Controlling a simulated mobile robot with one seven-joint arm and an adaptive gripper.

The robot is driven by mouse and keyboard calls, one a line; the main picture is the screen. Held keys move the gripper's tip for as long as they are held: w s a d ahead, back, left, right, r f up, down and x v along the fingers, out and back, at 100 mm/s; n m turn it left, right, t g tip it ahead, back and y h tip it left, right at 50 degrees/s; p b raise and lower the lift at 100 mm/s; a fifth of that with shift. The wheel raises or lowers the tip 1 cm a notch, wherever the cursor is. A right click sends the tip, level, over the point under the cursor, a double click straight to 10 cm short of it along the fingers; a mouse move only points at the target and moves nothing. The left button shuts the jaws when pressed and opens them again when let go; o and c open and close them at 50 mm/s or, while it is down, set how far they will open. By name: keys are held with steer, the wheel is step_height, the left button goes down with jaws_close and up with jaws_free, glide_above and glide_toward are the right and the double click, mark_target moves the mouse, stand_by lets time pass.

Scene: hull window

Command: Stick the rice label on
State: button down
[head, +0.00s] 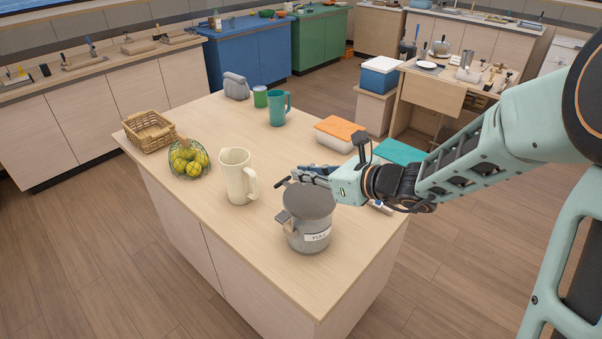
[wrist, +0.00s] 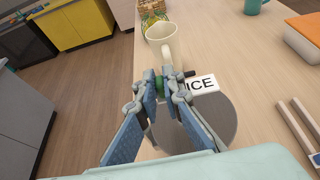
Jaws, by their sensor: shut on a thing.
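My gripper (head: 305,176) is over the worktop, just above and behind the grey canister (head: 306,229). In the wrist view my gripper (wrist: 160,84) is shut on the white rice label (wrist: 204,84); a finger covers its first letter and "ICE" shows. Something green shows between the fingertips. The label seems held above the far edge of the canister's round grey lid (wrist: 212,122); I cannot tell whether it touches. The canister stands upright, with a side handle and a white label (head: 317,237) on its front, its small print hard to read.
A cream pitcher (head: 236,178) stands left of the canister, near a wire basket of yellow fruit (head: 188,160) and a wicker basket (head: 149,131). A teal mug (head: 278,109) and an orange-lidded box (head: 340,132) are farther back. The front worktop (head: 270,262) is clear.

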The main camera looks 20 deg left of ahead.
mark_target(306, 204)
stand_by(0.4)
step_height(306, 204, down, 6)
steer(key=b, duration=0.6)
steer(key=shift+f+b, duration=0.15)
steer(key=shift+b, duration=0.15)
steer(key=shift+f+b, duration=0.5)
stand_by(0.8)
steer(key=c, duration=2)
jaws_free()
steer(key=shift+d, duration=0.15)
steer(key=v, duration=1.1)
steer(key=shift+s+d+r, duration=0.2)
steer(key=shift+d, duration=0.05)
